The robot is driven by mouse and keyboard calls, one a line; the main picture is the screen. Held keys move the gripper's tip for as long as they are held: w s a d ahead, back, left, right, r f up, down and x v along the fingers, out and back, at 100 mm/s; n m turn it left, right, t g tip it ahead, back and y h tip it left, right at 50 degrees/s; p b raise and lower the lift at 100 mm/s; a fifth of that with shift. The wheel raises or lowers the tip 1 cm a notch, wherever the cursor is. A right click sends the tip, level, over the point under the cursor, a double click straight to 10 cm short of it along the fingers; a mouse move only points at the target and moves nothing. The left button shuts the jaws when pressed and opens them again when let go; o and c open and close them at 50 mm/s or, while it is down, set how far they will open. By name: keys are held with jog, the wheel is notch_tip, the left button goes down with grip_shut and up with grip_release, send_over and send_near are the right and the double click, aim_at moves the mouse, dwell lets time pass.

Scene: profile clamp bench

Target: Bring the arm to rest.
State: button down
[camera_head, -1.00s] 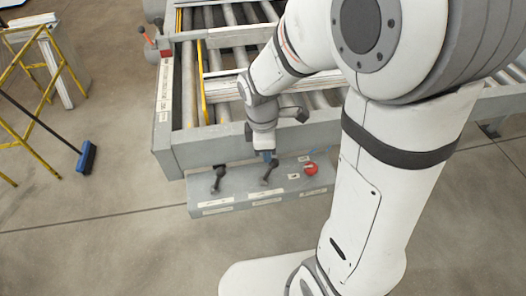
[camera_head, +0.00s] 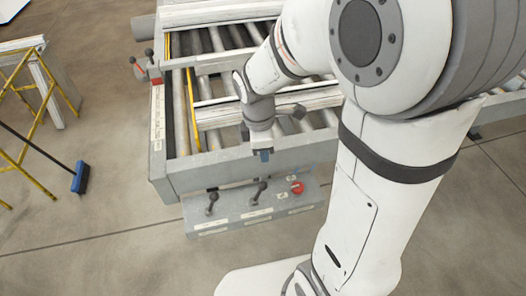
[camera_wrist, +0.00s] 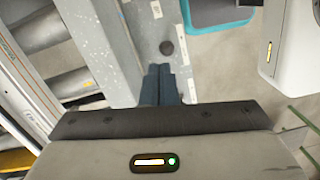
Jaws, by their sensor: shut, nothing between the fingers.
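My gripper (camera_head: 264,155) is in the head view, pointing down over the front beam of the grey roller bench (camera_head: 225,173). Its blue fingers also show in the wrist view (camera_wrist: 160,85), pressed together with nothing between them. The arm is bent and hangs over the bench. I cannot tell the exact height of the fingers above the beam.
The control box (camera_head: 235,222) at the bench front has two black levers (camera_head: 212,203) and a red knob (camera_head: 297,188). White profiles (camera_head: 220,115) lie across the rollers.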

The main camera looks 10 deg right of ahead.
dwell(0.3)
jog(key=s+d+r+m+t+b, duration=0.2)
jog(key=s+m, duration=0.3)
jog(key=m, duration=0.3)
jog(key=s+d+r+m+t+y+b, duration=0.1)
jog(key=s+d+r+m+b, duration=0.1)
jog(key=m, duration=0.6)
jog(key=shift+s+d+r+t+b, duration=0.45)
jog(key=shift+s+b, duration=0.5)
jog(key=shift+s, duration=0.65)
